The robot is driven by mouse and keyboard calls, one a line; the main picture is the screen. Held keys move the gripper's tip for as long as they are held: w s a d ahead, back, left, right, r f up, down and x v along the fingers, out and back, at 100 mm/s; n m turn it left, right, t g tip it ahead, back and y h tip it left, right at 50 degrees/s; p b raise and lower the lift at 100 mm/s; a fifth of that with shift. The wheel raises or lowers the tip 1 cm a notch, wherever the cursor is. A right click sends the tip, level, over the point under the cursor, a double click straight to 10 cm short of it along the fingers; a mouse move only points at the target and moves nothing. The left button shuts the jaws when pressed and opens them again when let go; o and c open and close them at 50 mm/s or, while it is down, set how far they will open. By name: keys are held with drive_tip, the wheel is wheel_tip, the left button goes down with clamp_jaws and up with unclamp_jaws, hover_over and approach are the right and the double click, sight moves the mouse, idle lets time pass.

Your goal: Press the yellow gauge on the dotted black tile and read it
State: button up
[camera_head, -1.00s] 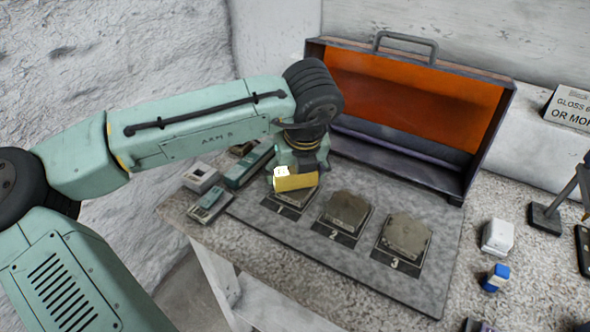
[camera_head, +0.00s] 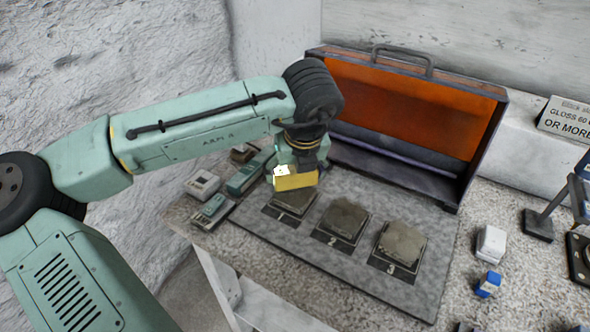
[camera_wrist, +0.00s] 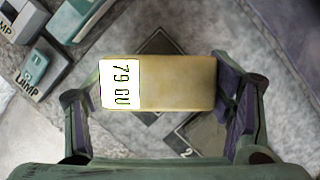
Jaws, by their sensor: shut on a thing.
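My gripper (camera_wrist: 158,100) is shut on the yellow gauge (camera_wrist: 178,82), with a finger at each end. In the wrist view its white display (camera_wrist: 120,84) reads "79 GU", turned sideways. In the head view the yellow gauge (camera_head: 297,182) is over the square slab at place 1 (camera_head: 293,203); I cannot tell whether they touch. Grey-brown slabs also sit at place 2 (camera_head: 344,218) and place 3 (camera_head: 402,241), on black numbered squares. I cannot make out dots on any tile, so the dotted black tile is not identifiable.
The places are on a grey mat (camera_head: 415,295). An open orange-lined case (camera_head: 410,105) stands behind. Several small meters, one a teal device (camera_head: 245,178), lie left of the mat.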

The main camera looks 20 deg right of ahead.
wheel_tip(320, 180, up, 2)
drive_tip(key=shift+r+p, duration=0.2)
drive_tip(key=shift+p, duration=0.6)
drive_tip(key=shift+r, duration=0.9)
drive_tip(key=shift+w, duration=0.1)
